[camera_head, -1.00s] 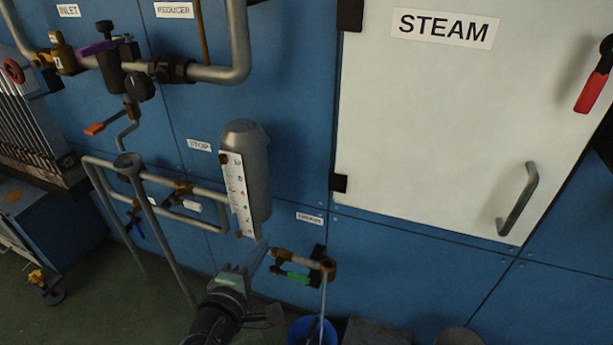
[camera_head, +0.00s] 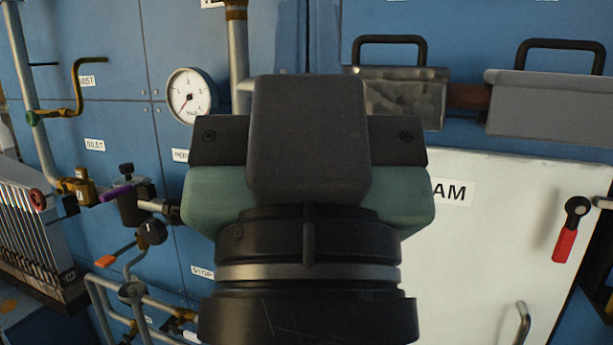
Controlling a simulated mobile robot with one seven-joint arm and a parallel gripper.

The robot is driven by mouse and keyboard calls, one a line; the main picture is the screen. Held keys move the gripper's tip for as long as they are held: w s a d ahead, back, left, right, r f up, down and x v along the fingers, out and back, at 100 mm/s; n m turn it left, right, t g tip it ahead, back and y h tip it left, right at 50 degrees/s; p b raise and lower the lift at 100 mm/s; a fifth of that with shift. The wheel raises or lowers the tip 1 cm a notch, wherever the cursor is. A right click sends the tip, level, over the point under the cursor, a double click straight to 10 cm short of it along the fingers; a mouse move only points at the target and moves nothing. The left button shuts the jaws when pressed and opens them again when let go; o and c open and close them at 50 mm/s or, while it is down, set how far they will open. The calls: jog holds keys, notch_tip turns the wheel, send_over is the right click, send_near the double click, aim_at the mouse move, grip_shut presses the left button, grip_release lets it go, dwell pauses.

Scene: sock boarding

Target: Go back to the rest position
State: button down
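My gripper's body (camera_head: 305,190), dark grey and green on a black wrist with a light ring, fills the middle of the head view, close to the camera. It is seen from behind. Its fingers are hidden behind its own body, so their opening and anything between them do not show. It stands apart from the blue panel (camera_head: 115,125) and covers part of the white steam door (camera_head: 500,250).
A pressure gauge (camera_head: 190,95) sits left of my gripper. Pipes with a purple-handled valve (camera_head: 122,192) and an orange lever (camera_head: 105,261) are at left. A red-handled lever (camera_head: 566,240) is on the door. Two lidded metal boxes (camera_head: 548,103) are at upper right.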

notch_tip(320, 180, up, 22)
jog(key=p, duration=2)
jog(key=shift+r, duration=0.25)
